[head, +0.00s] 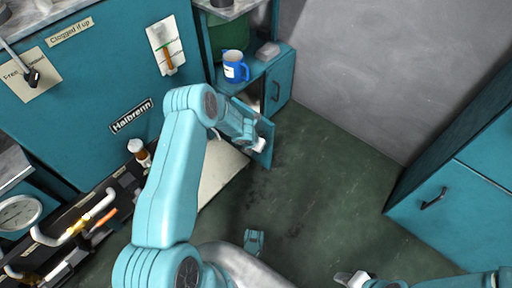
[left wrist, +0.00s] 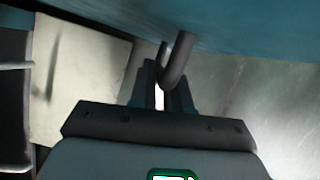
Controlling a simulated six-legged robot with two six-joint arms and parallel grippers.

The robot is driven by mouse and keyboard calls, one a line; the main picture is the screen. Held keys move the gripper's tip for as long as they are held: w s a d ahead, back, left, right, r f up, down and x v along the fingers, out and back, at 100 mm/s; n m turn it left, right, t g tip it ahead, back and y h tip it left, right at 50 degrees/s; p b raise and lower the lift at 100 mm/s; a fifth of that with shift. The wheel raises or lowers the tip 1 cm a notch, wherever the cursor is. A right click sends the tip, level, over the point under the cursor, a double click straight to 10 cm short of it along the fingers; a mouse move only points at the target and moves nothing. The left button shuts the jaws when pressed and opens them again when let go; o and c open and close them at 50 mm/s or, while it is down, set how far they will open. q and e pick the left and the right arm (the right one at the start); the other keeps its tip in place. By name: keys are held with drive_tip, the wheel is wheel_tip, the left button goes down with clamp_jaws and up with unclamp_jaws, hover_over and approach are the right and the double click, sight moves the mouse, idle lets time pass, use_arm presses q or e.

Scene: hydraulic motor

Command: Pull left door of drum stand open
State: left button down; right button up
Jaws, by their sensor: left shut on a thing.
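The drum stand (head: 283,62) is a teal cabinet at the upper middle of the head view. Its left door (head: 267,130) stands swung out, and part of the dark interior shows behind it. The door is also the teal surface across the top of the left wrist view (left wrist: 240,25). My left gripper (head: 258,145) is at the door's outer side. In the left wrist view its fingers (left wrist: 161,95) are shut on the dark, curved door handle (left wrist: 178,62). My arm hides part of the door in the head view. My right gripper (head: 350,278) is low at the bottom edge, away from the stand.
A blue mug (head: 234,67) and a small grey object (head: 268,51) sit on top of the stand. The stand's right door (head: 281,85) looks shut. A pale panel (head: 220,170) lies left of the open door. Another teal cabinet (head: 465,205) stands right. Green floor between is mostly clear.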

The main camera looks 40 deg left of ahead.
use_arm(q)
drive_tip(key=shift+w+a+r, duration=0.1)
drive_tip(key=shift+a+r, duration=0.1)
drive_tip(key=shift+a, duration=0.5)
drive_tip(key=c, duration=1.2)
unclamp_jaws()
drive_tip(key=shift+f, duration=0.15)
drive_tip(key=shift+o, duration=0.2)
drive_tip(key=shift+d, duration=0.15)
drive_tip(key=shift+d, duration=0.15)
drive_tip(key=p+v, duration=0.3)
drive_tip(key=v, duration=1.3)
drive_tip(key=shift+d, duration=0.1)
